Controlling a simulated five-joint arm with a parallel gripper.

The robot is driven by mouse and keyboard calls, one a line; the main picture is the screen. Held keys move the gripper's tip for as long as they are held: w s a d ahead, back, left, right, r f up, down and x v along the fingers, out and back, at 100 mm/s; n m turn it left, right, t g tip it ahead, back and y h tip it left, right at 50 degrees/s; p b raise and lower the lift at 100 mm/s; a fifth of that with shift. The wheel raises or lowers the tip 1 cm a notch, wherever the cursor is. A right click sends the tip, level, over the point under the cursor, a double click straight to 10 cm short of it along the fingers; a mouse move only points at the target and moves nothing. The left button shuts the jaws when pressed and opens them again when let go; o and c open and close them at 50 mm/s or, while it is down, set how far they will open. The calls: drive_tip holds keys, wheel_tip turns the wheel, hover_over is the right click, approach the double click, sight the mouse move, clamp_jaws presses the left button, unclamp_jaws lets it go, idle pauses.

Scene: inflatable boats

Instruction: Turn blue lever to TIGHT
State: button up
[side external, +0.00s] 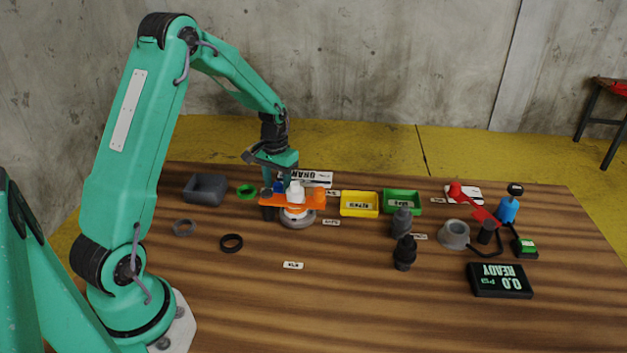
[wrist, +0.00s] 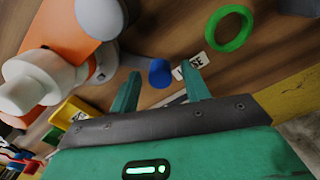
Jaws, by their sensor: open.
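The blue lever (wrist: 160,73) shows as a round blue knob in the wrist view, between my two fingertips in the picture. In the side view the blue lever (side external: 279,187) is a small blue patch just below my gripper, partly hidden. It is beside an orange block (side external: 312,199) with a white valve piece (side external: 296,192) on a grey round base. The orange block (wrist: 62,38) and white piece (wrist: 38,80) fill the left of the wrist view. My gripper (wrist: 160,70) is open, pointing down around the knob; contact cannot be told. No TIGHT marking is readable.
A grey bin (side external: 205,189), a green ring (side external: 246,191) and a black ring (side external: 231,243) lie left. Yellow (side external: 359,212) and green (side external: 402,209) trays stand right, with dark fittings (side external: 405,253) in front. A red-handled pump (side external: 487,230) and a gauge display (side external: 499,281) are farther right. The front table is clear.

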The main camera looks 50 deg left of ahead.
drive_tip(key=shift+f, duration=0.25)
clamp_jaws()
